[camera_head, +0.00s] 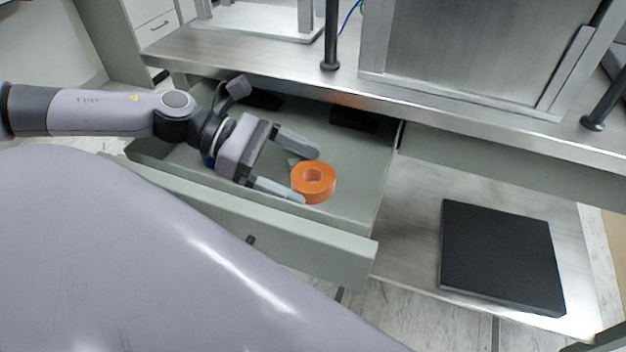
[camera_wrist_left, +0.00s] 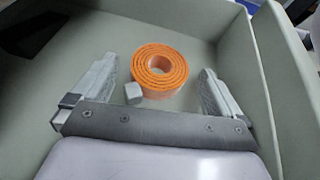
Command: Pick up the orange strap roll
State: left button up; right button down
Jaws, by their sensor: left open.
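The orange strap roll (camera_head: 313,183) lies in the open grey-green drawer (camera_head: 352,218), toward its right end in the head view. My left gripper (camera_head: 308,174) reaches into the drawer from the left, with its two fingers open and pointing at the roll. In the left wrist view the roll (camera_wrist_left: 159,70) is ahead of and between the open fingers (camera_wrist_left: 160,88), nearer the left one. Nothing is held. A small pale block (camera_wrist_left: 133,93) is beside the roll, on the gripper's side. My right gripper is not in view.
Dark items (camera_head: 354,119) lie at the drawer's back, under the metal worktop (camera_head: 420,98). The drawer's walls surround the gripper on its sides. A black square pad (camera_head: 501,256) lies on a metal surface to the right.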

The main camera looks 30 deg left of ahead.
pick_arm(q)
jog(key=shift+x, duration=0.85)
jog(key=shift+c, duration=0.3)
jog(key=shift+r, duration=0.1)
jog(key=c, duration=1.1)
jog(key=shift+c, duration=0.2)
